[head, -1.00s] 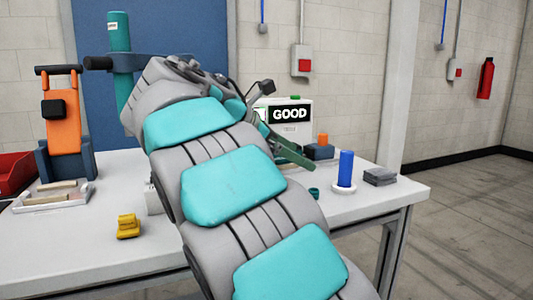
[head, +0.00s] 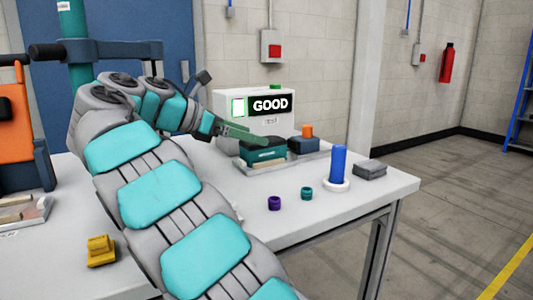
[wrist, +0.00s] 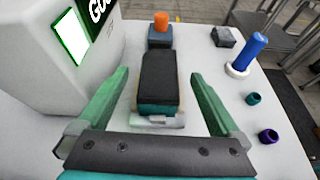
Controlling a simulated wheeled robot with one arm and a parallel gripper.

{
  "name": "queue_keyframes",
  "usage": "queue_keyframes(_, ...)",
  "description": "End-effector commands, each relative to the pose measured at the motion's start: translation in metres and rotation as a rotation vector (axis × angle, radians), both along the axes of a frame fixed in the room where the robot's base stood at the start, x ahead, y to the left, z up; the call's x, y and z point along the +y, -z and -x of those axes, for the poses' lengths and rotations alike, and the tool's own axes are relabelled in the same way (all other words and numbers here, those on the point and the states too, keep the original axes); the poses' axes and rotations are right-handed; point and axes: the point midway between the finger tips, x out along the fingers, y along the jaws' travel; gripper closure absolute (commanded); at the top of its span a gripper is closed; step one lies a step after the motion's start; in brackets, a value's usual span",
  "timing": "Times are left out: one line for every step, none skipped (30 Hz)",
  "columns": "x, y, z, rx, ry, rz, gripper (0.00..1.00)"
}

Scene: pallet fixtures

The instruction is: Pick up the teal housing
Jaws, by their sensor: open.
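The teal housing (head: 263,155) is a box with a black top. It sits on a light grey plate (head: 284,166) on the white table, in front of the GOOD box. In the wrist view the housing (wrist: 158,108) lies lengthwise between my two green fingers, with a gap on each side. My gripper (head: 255,136) is open and empty, its fingers just above or beside the housing in the head view; it also shows in the wrist view (wrist: 160,76). The exact height of the fingertips over the housing is hard to tell.
The GOOD box (head: 255,108) stands close by. A dark block with an orange knob (head: 307,131) is behind the housing. A yellow part (head: 101,251) is front left.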

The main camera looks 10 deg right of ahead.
Motion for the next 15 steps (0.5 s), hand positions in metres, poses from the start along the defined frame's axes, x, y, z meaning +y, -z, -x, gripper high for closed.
queue_keyframes(0.004, 0.001, -0.002, 0.008, -0.006, 0.008, 0.00)
queue_keyframes(0.005, 0.002, -0.003, 0.012, -0.009, 0.011, 0.00)
queue_keyframes(0.008, 0.002, -0.004, 0.018, -0.014, 0.017, 0.00)
queue_keyframes(0.009, 0.003, -0.004, 0.023, -0.016, 0.020, 0.00)
queue_keyframes(0.009, 0.003, -0.004, 0.025, -0.018, 0.023, 0.00)
queue_keyframes(0.009, 0.003, -0.005, 0.026, -0.019, 0.024, 0.00)
queue_keyframes(0.009, 0.003, -0.005, 0.027, -0.019, 0.026, 0.00)
queue_keyframes(0.008, 0.003, -0.005, 0.028, -0.019, 0.026, 0.00)
queue_keyframes(0.007, 0.003, -0.005, 0.027, -0.019, 0.025, 0.00)
queue_keyframes(0.005, 0.003, -0.006, 0.026, -0.018, 0.025, 0.00)
queue_keyframes(0.003, 0.004, -0.006, 0.026, -0.018, 0.024, 0.00)
queue_keyframes(0.001, 0.004, -0.006, 0.026, -0.016, 0.024, 0.00)
queue_keyframes(0.000, 0.004, -0.007, 0.025, -0.017, 0.025, 0.00)
queue_keyframes(-0.001, 0.005, -0.007, 0.025, -0.017, 0.025, 0.00)
queue_keyframes(-0.003, 0.006, -0.008, 0.025, -0.017, 0.025, 0.00)
